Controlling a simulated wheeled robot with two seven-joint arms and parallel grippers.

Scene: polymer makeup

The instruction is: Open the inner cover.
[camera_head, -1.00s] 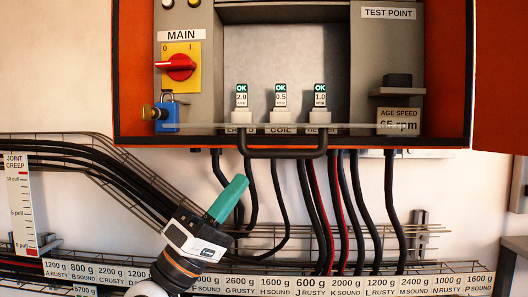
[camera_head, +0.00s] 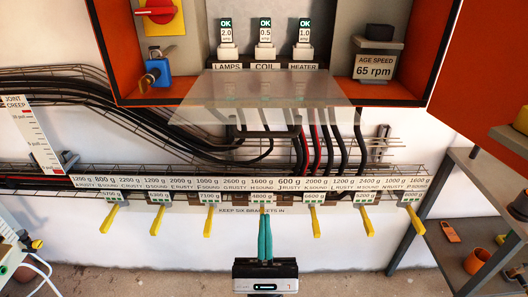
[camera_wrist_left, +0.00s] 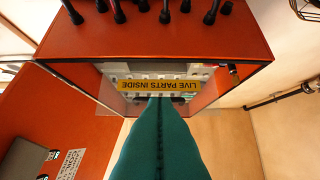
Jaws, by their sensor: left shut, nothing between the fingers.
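The clear inner cover (camera_head: 262,88) lies folded out from the lower edge of the orange cabinet (camera_head: 105,60), sticking out toward me roughly level. Its dark handle (camera_head: 275,131) shows under its front edge. Behind it, the cabinet's inside is uncovered. My left gripper (camera_head: 265,237) has teal fingers shut together with nothing between them. It points up, below and apart from the cover. In the left wrist view, the teal fingers point at the cabinet (camera_wrist_left: 150,38), and a yellow upside-down "LIVE PARTS INSIDE" label (camera_wrist_left: 135,86) shows beyond their tips. My right gripper is not in view.
A blue padlock (camera_head: 157,71) hangs at the cabinet's left. An age speed block (camera_head: 374,66) stands at its right. Black and red cables run below. A labelled strip (camera_head: 140,183) with several yellow handles crosses the wall. A grey shelf (camera_head: 480,175) stands at right.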

